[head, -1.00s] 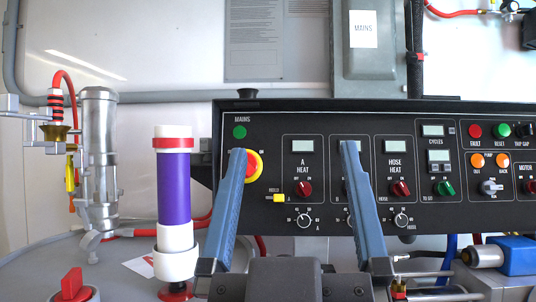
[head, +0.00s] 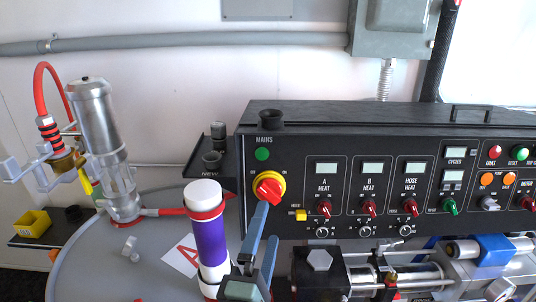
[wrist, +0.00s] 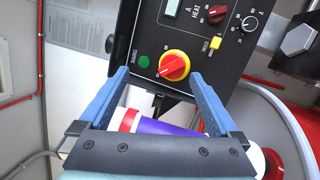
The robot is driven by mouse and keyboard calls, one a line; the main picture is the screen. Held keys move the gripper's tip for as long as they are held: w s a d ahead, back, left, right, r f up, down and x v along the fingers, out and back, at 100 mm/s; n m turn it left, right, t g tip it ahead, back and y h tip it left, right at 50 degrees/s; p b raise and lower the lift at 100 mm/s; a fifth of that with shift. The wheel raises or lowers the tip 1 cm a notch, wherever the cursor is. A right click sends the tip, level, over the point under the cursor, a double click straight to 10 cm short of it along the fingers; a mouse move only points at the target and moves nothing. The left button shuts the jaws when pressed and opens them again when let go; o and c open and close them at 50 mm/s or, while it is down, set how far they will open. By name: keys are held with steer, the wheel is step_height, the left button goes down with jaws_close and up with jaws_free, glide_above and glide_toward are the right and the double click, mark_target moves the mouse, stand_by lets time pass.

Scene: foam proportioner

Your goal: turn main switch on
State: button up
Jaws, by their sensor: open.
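The main switch is a red knob on a round yellow plate (head: 268,188), below the green MAINS light (head: 262,154) at the left end of the black control panel. My gripper (head: 267,220) is open, with its blue fingers pointing at the panel just below the switch in the head view. In the wrist view the switch (wrist: 174,66) shows between and beyond the fingertips of my gripper (wrist: 160,73), nearer the right finger. Nothing is held between the fingers. I cannot tell from the head view whether a fingertip touches the knob.
A purple and white cylinder with red bands (head: 211,240) stands close to the left of my gripper. A yellow tab (head: 300,215) and red heat knobs (head: 323,208) lie right of the switch. A metal pump (head: 104,140) stands at the left.

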mark_target(269, 195)
steer(key=w+n+p, duration=0.2)
steer(key=w+p, duration=0.1)
steer(key=w+n+g+p, duration=0.1)
steer(key=w+n+p, duration=0.2)
steer(key=w+f+n+y+p, duration=0.1)
steer(key=w+n+p, duration=0.1)
steer(key=w+p, duration=0.1)
steer(key=shift+w+d+n+g+p, duration=0.15)
steer(key=shift+w+n+g+p, duration=0.15)
steer(key=shift+w+p, duration=0.15)
stand_by(0.3)
steer(key=c, duration=1.4)
